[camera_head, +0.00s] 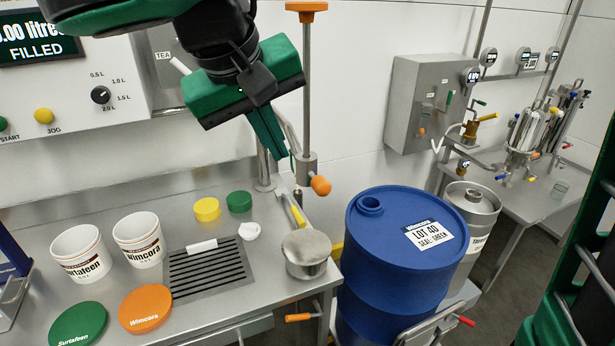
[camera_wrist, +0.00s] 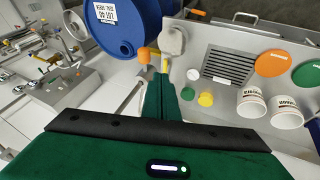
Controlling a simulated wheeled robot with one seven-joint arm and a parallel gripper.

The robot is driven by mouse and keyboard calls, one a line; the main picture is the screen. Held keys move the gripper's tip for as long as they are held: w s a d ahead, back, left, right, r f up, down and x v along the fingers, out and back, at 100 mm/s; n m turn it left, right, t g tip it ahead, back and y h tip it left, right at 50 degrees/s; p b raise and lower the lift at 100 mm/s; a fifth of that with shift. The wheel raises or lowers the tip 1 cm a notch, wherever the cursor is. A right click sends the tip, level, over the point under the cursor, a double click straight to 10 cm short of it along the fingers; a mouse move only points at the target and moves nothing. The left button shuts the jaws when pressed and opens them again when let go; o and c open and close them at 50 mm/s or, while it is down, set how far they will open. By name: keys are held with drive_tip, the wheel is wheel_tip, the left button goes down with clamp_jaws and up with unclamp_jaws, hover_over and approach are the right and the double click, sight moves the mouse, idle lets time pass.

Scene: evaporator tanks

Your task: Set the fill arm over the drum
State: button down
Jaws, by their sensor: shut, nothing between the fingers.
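The blue drum (camera_head: 385,275), with a white LOT 40 label, stands upright beyond the bench's right end; it also shows in the wrist view (camera_wrist: 125,35). What looks like the fill arm (camera_head: 305,168) is a metal fitting on a bench post, with a tall orange-capped rod, an orange knob (camera_head: 320,186) and a yellow handle (camera_head: 298,214). It is left of the drum, over the bench edge, not over the drum's opening (camera_head: 370,203). My gripper (camera_head: 276,150) is shut and empty, its fingertips close to the fitting. In the wrist view its fingers (camera_wrist: 160,76) overlap the yellow handle; contact cannot be told.
A grey cylindrical pot (camera_head: 306,255) stands at the bench's right edge, below the fitting. White tubs (camera_head: 138,240), coloured lids (camera_head: 146,308) and a drain grille (camera_head: 210,272) occupy the bench. A steel keg (camera_head: 470,215) stands behind the drum. A green frame (camera_head: 590,250) is at far right.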

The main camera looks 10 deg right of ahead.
drive_tip(key=d+x, duration=0.2)
drive_tip(key=x, duration=1)
drive_tip(key=shift+d+r, duration=0.3)
drive_tip(key=shift+r, duration=0.05)
drive_tip(key=shift+d, duration=0.1)
